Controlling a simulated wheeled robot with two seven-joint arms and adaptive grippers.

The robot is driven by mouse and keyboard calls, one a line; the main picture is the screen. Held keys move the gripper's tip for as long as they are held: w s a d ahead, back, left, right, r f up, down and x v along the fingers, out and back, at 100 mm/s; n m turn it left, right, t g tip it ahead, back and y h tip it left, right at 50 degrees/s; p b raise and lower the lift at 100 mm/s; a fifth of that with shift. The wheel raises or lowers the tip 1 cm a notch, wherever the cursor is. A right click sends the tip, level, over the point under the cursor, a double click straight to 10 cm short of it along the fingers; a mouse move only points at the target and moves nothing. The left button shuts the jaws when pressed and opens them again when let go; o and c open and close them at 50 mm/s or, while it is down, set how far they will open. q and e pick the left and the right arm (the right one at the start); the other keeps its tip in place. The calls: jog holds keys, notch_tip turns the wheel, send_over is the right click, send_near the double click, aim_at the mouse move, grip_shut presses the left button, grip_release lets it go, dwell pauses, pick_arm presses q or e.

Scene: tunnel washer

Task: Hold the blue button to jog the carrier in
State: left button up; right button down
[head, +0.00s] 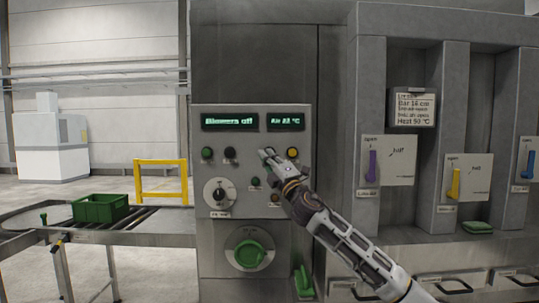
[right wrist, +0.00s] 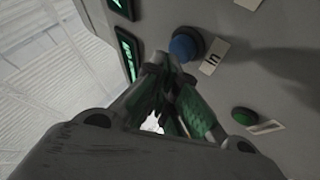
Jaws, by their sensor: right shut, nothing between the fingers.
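The blue button (right wrist: 184,45) shows in the right wrist view as a round cap on the grey control panel (head: 219,240), beside a small label. In the head view my right gripper hides it. My right gripper (head: 268,155) is shut and empty, with its tips at the panel's button row. In the right wrist view its fingertips (right wrist: 162,65) lie close to the button's edge; I cannot tell whether they touch it. My left gripper is not in view. I cannot tell which thing is the carrier.
The panel displays (head: 230,121) read "Blowers off" and about "Air 22 °C". Other controls include a green button (head: 207,153), a yellow button (head: 292,153) and a big green knob (head: 248,254). A green crate (head: 100,207) sits on rollers at left. Purple (head: 372,166) and yellow levers (head: 455,184) stand right.

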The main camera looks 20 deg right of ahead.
jog(key=shift+w+d, duration=0.2)
jog(key=shift+w, duration=0.3)
dwell(2.2)
jog(key=shift+s, duration=0.2)
dwell(3.8)
jog(key=shift+s+a, duration=0.3)
jog(key=shift+s, duration=0.4)
jog(key=shift+s, duration=0.1)
